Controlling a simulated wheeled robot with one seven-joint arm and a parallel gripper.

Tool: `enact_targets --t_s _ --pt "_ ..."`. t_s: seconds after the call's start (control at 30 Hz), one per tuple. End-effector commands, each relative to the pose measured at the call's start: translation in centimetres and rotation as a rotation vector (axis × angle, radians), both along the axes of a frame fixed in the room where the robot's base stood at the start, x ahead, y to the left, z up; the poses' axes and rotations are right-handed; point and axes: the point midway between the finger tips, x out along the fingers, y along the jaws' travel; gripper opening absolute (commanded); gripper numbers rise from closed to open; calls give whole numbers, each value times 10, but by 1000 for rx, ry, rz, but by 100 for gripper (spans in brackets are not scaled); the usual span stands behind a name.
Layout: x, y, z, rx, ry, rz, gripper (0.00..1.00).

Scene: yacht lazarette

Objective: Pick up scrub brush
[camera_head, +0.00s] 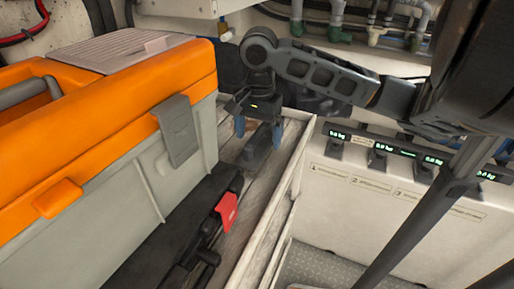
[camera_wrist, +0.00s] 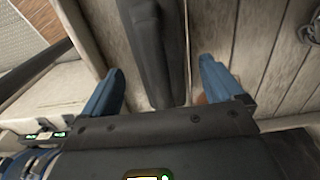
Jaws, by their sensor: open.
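A dark grey, elongated object that looks like the scrub brush (camera_head: 257,150) lies on the wooden planks, right of the orange box. Its bristles cannot be made out. My gripper (camera_head: 259,130) is over it, pointing down, with blue fingertips spread apart. In the wrist view the brush (camera_wrist: 153,45) runs between the two open fingertips (camera_wrist: 163,82). A gap shows on each side of it, and its near end is hidden behind the gripper body.
A large orange and grey toolbox (camera_head: 140,120) stands close on the left. A black item with a red tab (camera_head: 227,210) lies nearer on the planks. A pale raised edge (camera_head: 285,200) bounds the planks on the right, with a panel of small green displays (camera_head: 380,147) beyond.

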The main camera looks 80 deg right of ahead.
Motion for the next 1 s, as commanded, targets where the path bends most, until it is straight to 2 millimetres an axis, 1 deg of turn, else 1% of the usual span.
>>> enact_targets --t_s 0.2,0.3,0.57,1.0 --pt "-1 -1 -31 1 2 -1 94" --pt "-1 -1 -39 0 1 -1 94" --pt "0 -1 -42 0 0 1 94" --pt "0 -1 -42 0 0 1 52"
